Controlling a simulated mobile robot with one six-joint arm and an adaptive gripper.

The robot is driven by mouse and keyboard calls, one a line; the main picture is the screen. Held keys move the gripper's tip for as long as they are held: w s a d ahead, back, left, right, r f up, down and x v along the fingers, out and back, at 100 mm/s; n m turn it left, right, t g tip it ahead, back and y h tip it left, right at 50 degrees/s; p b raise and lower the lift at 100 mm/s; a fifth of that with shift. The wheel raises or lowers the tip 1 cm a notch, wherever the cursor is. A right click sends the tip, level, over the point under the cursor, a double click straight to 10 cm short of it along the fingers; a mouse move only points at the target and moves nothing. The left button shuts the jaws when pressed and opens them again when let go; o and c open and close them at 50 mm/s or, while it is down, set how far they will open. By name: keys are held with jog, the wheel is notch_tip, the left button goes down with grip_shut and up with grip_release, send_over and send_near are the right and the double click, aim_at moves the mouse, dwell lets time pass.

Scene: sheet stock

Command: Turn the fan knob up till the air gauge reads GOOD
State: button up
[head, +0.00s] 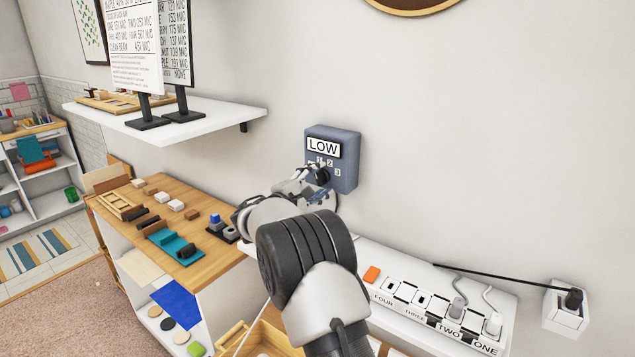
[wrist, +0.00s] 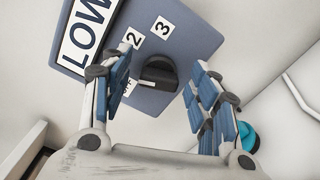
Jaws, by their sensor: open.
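The fan control box (head: 347,180) is a blue-grey box on the wall, and its air gauge (head: 323,147) reads LOW. The gauge also shows at the upper left of the wrist view (wrist: 84,32), tilted. The black fan knob (wrist: 158,73) sits on the box's face, with the numbers 2 and 3 beside it and another label partly hidden. My gripper (wrist: 160,78) is open, its blue-padded fingers on either side of the knob in the wrist view. I cannot tell whether either finger touches it. In the head view my gripper (head: 312,178) covers the lower face of the box.
Below the box, a white ledge carries a power strip (head: 435,310) labelled FOUR to ONE, with an orange switch (head: 371,275). A black cord runs to a wall outlet (head: 566,309). A white shelf (head: 170,122) with signs and a wooden-topped bench (head: 205,190) stand left.

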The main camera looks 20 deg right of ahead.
jog(key=shift+a, duration=0.1)
jog(key=v, duration=1.2)
dwell(3.8)
jog(key=s+d+r+m+g+y, duration=0.1)
jog(key=s+d+m+g+y, duration=0.25)
jog(key=s, duration=0.85)
jog(key=s+d+r+m+g+y, duration=0.1)
jog(key=s+d+m+g+y, duration=0.2)
jog(key=s, duration=0.9)
jog(key=s+a+f+m+y, duration=0.1)
jog(key=s+a+f+y, duration=0.1)
jog(key=s+a, duration=0.2)
jog(key=s+a+f+m+y, duration=0.1)
jog(key=s+a+m+y, duration=0.1)
jog(key=s, duration=0.8)
jog(key=s+a+f+m+t+y, duration=0.1)
jog(key=s+a+f+y, duration=0.1)
jog(key=s+a+y, duration=0.2)
jog(key=s+a, duration=0.1)
jog(key=s, duration=0.2)
jog(key=shift+s+a+f, duration=0.25)
jog(key=shift+a+f, duration=0.05)
jog(key=shift+a, duration=0.1)
jog(key=shift+y, duration=0.25)
